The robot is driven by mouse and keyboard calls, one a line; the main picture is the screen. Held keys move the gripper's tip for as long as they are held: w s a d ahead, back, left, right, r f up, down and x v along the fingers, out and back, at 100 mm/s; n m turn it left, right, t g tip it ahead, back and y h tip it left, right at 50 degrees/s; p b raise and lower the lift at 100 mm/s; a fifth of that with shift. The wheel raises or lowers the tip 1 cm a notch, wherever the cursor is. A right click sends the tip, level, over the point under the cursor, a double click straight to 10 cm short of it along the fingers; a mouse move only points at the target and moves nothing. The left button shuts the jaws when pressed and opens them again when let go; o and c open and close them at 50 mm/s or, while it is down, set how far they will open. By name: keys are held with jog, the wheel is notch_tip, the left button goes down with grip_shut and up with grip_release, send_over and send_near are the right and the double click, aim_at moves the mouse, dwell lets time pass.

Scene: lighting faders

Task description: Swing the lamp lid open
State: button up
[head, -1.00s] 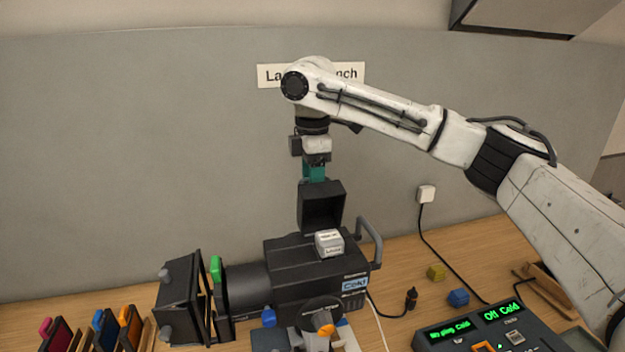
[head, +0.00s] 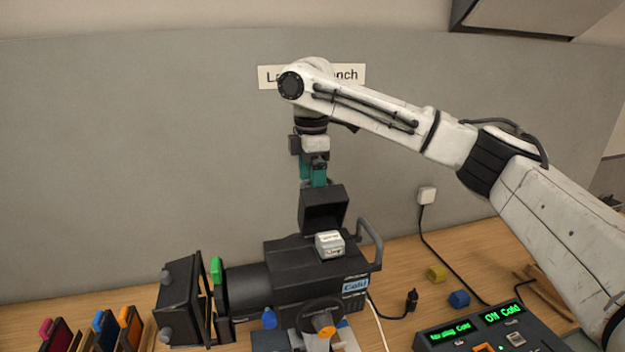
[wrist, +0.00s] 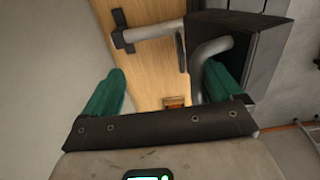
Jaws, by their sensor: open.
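The black lamp (head: 300,262) lies along the bench. Its box-like lid (head: 323,208) stands raised above the housing, its hollow side facing the head camera. The lower fingertips are hidden behind the lid in the head view.
A white labelled block (head: 330,244) sits on the lamp's top. A grey handle (head: 371,238) rises at its right end. Yellow (head: 437,273) and blue (head: 459,299) blocks lie on the bench, near a control panel (head: 480,330). Colour filters (head: 105,330) stand front left.

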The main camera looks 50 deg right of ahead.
jog(key=shift+w+d+r, duration=0.1)
jog(key=shift+w+d, duration=0.35)
jog(key=shift+w, duration=0.2)
jog(key=shift+w+d, duration=0.4)
jog(key=shift+w, duration=0.25)
jog(key=shift+r, duration=0.1)
notch_tip(320, 180, up, 8)
jog(key=s+a, duration=0.1)
jog(key=shift+s, duration=0.35)
dwell(0.7)
dwell(0.4)
jog(key=shift+s, duration=0.1)
